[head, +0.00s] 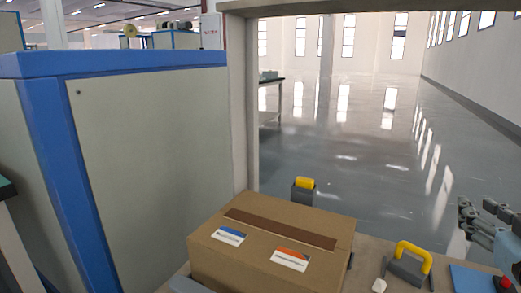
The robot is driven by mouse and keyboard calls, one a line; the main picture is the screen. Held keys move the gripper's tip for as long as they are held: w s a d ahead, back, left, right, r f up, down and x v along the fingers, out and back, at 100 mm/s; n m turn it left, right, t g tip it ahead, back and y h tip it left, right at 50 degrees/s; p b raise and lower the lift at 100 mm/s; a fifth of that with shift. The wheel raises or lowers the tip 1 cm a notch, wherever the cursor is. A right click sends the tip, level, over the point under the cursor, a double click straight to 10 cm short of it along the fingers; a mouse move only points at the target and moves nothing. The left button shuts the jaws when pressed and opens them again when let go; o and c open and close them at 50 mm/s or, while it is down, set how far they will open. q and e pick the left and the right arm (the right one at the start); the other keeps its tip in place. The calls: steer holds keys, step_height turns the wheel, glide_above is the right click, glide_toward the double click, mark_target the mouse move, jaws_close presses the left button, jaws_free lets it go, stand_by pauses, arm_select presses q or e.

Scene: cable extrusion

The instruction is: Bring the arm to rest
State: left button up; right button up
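My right gripper (477,204) is at the right edge of the head view, above the right end of the work surface. Its grey fingers point up and to the left, with a gap between them and nothing visible in it, so it looks open. It is apart from the things on the surface. Most of my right arm is cut off by the picture edge. My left gripper is not in view.
A closed cardboard box (270,245) stands on the work surface (370,250). Right of it are a grey block with a yellow handle (413,255) and a blue flat item (470,278). A yellow-topped grey piece (304,188) stands behind the box. A large blue-edged cabinet (150,150) fills the left.

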steer(key=s+a+f+m+g+h, duration=0.1)
steer(key=s+f+m+g, duration=0.1)
steer(key=s+f+g, duration=0.75)
steer(key=s+a+f+n+g+y, duration=0.15)
steer(key=s+a, duration=0.25)
steer(key=s, duration=0.4)
steer(key=s+a+f+n+g+y, duration=0.1)
steer(key=s+a+f+g+y, duration=0.2)
steer(key=s, duration=0.4)
steer(key=s+d+f+g+p, duration=0.1)
steer(key=s+f, duration=0.1)
steer(key=f, duration=1)
steer(key=s+f+p, duration=0.1)
steer(key=s+f, duration=0.1)
steer(key=f, duration=1)
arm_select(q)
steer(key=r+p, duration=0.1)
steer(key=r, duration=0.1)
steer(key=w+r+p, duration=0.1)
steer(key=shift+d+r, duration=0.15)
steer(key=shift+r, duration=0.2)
arm_select(e)
steer(key=s+f, duration=0.6)
steer(key=s, duration=0.3)
steer(key=s+d+f+g, duration=0.1)
steer(key=s+f, duration=0.5)
steer(key=s, duration=0.3)
steer(key=shift+d+f+h, duration=0.2)
steer(key=shift+f+h, duration=0.15)
